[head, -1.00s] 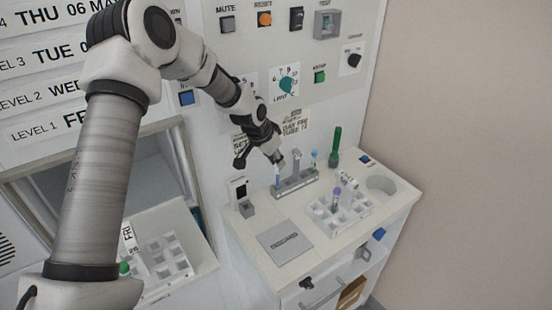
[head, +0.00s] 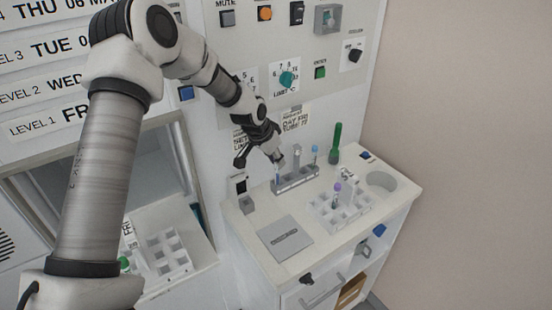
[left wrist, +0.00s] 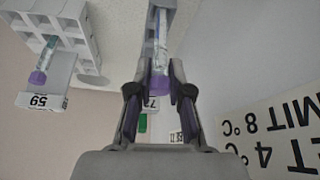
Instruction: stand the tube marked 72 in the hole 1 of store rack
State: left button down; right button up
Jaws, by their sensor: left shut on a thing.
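My left gripper (head: 278,160) is shut on a purple-capped tube (left wrist: 160,84) at the left end of a grey rack (head: 298,183) on the counter. In the left wrist view the cap sits between the fingers (left wrist: 160,95), and the clear body runs away from me along a grey part of the rack. A tag behind it is mostly covered; a 7 seems to show. A white rack with square holes (head: 325,219) stands in front, holding a purple-capped tube (head: 337,187). Another white rack (head: 163,254) sits in the open compartment, with a green-capped tube (head: 124,263). Hole numbers are unreadable. My right gripper is out of view.
A blue-capped tube (head: 315,150) stands in the grey rack's right end. A green upright object (head: 336,142), a round recess (head: 381,181) and a grey plate (head: 285,237) are on the counter. The control panel wall rises close behind the gripper.

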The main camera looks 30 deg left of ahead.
pick_arm(q)
jog(key=shift+f, duration=0.15)
jog(key=shift+f+b, duration=0.35)
jog(key=shift+f, duration=0.15)
jog(key=c, duration=1)
grip_release()
jog(key=shift+r, duration=0.1)
jog(key=v, duration=1.1)
jog(key=shift+s+r, duration=0.15)
jog(key=shift+r, duration=0.2)
